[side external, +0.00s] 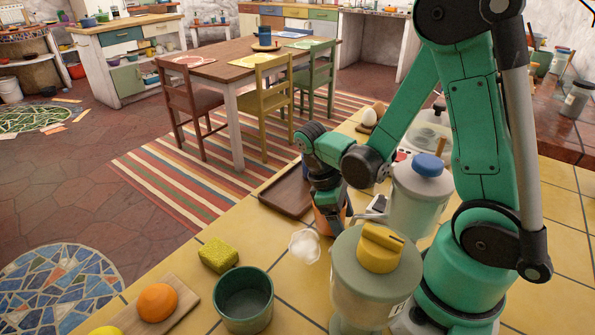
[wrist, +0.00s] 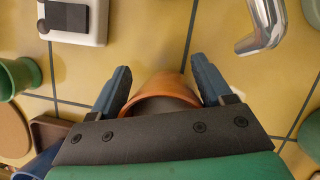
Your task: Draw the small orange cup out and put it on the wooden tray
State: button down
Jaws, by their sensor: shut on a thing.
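The small orange cup (side external: 329,222) is at the front of the counter, partly hidden by my gripper and the yellow-lidded jar. In the wrist view the cup (wrist: 165,88) shows between the two blue fingers. My gripper (wrist: 163,85) is shut on the cup, one finger on each side; it points down in the side view (side external: 330,208). I cannot tell whether the cup touches the counter. The dark brown wooden tray (side external: 283,200) lies just left of my gripper and looks empty where it shows. A corner of the tray (wrist: 50,127) is at the lower left of the wrist view.
A yellow-lidded jar (side external: 372,280) and a blue-lidded jar (side external: 415,195) stand close on the right. A clear crumpled thing (side external: 304,246), a green cup (side external: 244,300) and a sponge (side external: 217,255) are in front. A metal handle (wrist: 262,25) and a white device (wrist: 75,22) are near the cup.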

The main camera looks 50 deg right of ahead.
jog(key=shift+w+d, duration=0.1)
jog(key=shift+w, duration=0.05)
jog(key=shift+r, duration=3)
jog(key=shift+w, duration=0.1)
jog(key=w+d+r+n+t+h, duration=0.1)
jog(key=w+d+n, duration=0.15)
jog(key=w, duration=0.35)
jog(key=w+d+r+n+t+h, duration=0.1)
jog(key=w+d+r+n+t, duration=0.15)
jog(key=w, duration=0.35)
jog(key=shift+n+g, duration=0.4)
jog(key=shift+g, duration=0.05)
jog(key=shift+s+a+f, duration=0.1)
jog(key=shift+a+f, duration=0.05)
jog(key=shift+f, duration=1.25)
jog(key=shift+s+a+f, duration=0.1)
jog(key=shift+f, duration=1.3)
jog(key=shift+a+f, duration=0.15)
jog(key=shift+f, duration=1.25)
jog(key=shift+f, duration=0.3)
